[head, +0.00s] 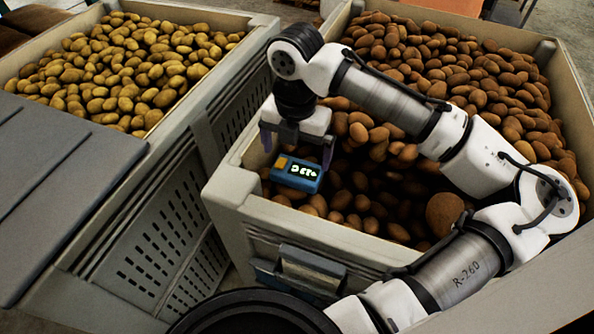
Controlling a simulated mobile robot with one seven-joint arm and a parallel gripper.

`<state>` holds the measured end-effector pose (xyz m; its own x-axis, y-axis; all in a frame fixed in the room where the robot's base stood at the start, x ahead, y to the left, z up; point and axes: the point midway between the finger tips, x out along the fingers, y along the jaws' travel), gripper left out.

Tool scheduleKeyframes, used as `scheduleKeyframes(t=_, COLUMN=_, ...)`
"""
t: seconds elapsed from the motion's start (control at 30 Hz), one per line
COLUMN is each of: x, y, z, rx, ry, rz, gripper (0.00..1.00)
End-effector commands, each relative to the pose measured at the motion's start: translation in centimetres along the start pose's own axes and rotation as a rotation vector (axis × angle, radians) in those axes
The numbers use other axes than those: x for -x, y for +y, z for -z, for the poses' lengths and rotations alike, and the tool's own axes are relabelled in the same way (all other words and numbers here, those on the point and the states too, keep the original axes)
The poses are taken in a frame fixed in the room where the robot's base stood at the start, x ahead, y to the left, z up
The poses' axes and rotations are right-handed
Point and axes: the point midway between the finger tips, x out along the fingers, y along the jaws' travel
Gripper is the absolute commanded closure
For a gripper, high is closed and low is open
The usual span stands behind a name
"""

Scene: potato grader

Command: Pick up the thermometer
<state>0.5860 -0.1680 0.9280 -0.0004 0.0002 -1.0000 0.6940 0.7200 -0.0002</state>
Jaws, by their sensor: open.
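The thermometer (297,173) is a small blue box with a lit display and a yellow-orange patch at its left end. It lies on the brown potatoes in the right crate (233,187), close to the crate's near left corner. My gripper (297,152) points down directly over it. Its jaws are open, with one finger at the left and one at the right of the thermometer's upper part. I cannot tell whether the fingers touch it.
A second crate (188,125) of yellow potatoes stands at the left. The right crate's walls rise close around the gripper's left and near side. My arm reaches across the brown potatoes (480,75) from the right.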

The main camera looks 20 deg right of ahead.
Motion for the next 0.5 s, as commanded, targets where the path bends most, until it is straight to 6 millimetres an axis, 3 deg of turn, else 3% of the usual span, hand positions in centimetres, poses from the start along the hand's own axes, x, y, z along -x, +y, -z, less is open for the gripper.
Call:
scheduleKeyframes(t=0.33, x=-4.2, y=-0.1, z=-0.6, rx=0.000, ry=0.001, rz=0.001, gripper=0.00)
scheduleKeyframes(t=0.5, x=-5.2, y=-0.1, z=-0.6, rx=0.000, ry=0.000, rz=0.000, gripper=0.00)
